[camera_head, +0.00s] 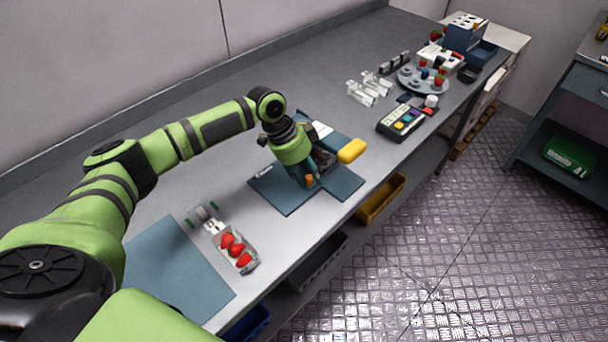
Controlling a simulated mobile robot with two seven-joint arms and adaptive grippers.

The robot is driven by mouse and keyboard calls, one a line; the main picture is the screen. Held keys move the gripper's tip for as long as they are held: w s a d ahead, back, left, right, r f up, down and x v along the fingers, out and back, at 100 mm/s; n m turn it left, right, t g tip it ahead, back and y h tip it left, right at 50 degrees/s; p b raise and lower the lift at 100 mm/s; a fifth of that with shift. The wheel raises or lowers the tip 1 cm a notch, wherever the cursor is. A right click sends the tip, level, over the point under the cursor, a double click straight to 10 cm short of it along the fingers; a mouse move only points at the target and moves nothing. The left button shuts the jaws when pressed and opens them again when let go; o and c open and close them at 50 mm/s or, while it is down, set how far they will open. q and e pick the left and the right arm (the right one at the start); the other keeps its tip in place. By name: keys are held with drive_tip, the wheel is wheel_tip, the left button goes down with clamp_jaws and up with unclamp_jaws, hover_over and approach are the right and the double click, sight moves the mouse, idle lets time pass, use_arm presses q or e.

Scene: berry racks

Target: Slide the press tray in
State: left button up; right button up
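The press (343,139) stands mid-table on a blue-grey mat, with a yellow handle (352,151) at its right. My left arm comes in from the left, and its gripper (309,181) points down at the press's near side, low over the mat. The gripper body covers much of the press. A small orange part (309,179) shows at the fingertips. I cannot tell whether the fingers hold it or whether it belongs to the press tray. The tray cannot be made out clearly. My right gripper is out of view.
A clear punnet of red berries (236,250) lies beside another blue-grey mat (170,275) at the near left. A button panel (401,121), clear containers (369,89) and a round rack (423,80) stand farther right. A yellow bin (381,199) sits below the table edge.

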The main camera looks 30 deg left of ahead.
use_arm(q)
drive_tip(key=shift+w+d+f, duration=0.1)
drive_tip(key=shift+w, duration=0.05)
idle(0.3)
drive_tip(key=v, duration=1.2)
drive_tip(key=shift+f, duration=0.1)
